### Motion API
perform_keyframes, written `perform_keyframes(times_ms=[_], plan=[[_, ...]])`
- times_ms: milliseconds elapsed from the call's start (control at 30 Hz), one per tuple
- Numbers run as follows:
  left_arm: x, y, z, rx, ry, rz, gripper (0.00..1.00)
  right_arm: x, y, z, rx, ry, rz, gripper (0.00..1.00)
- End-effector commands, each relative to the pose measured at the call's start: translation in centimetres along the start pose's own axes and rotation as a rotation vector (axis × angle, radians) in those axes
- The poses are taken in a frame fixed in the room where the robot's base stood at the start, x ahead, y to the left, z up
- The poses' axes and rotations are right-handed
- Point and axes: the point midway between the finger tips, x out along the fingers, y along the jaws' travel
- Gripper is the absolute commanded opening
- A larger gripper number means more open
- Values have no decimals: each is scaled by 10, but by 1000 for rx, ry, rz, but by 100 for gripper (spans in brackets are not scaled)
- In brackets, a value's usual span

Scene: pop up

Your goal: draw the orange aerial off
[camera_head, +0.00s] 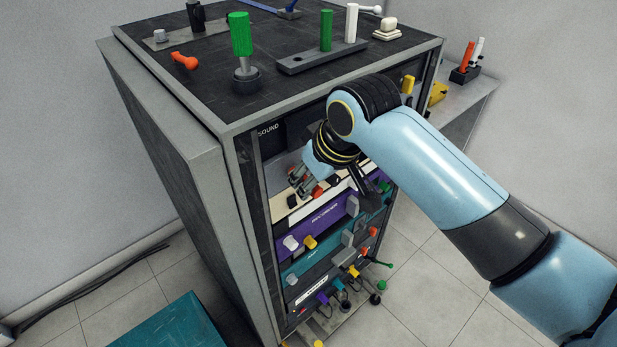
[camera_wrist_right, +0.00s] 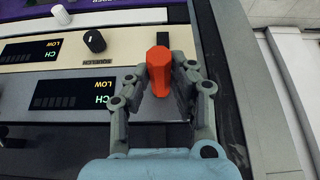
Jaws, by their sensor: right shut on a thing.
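The orange aerial (camera_wrist_right: 158,72), a faceted stub, stands between the fingertips of my right gripper (camera_wrist_right: 163,80) in the right wrist view. Both fingers press on its sides, so the gripper is shut on it. It sits at the front of a cream and grey radio panel (camera_wrist_right: 100,60) with displays marked CH and LOW. In the head view my right gripper (camera_head: 303,183) is at the rack's front, with a bit of orange (camera_head: 317,191) showing at it. Whether the aerial's base is still seated in the panel is hidden. My left gripper is not in view.
The tall grey rack (camera_head: 190,170) has several panels with knobs and handles below my gripper. On its top stand a green handle (camera_head: 240,35), an orange piece (camera_head: 184,61) and pegs in a holder. A teal box (camera_head: 170,325) lies at the lower left.

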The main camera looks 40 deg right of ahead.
Motion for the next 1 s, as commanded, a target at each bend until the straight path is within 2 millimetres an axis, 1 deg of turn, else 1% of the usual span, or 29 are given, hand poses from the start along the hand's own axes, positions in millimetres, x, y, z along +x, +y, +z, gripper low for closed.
perform_keyframes(times_ms=[167,667,1000], plan=[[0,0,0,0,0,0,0,-2,0,4,0,-1,0,0],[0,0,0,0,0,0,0,-19,0,41,0,-2,0,0],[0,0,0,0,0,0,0,-21,0,43,0,0,0,0]])
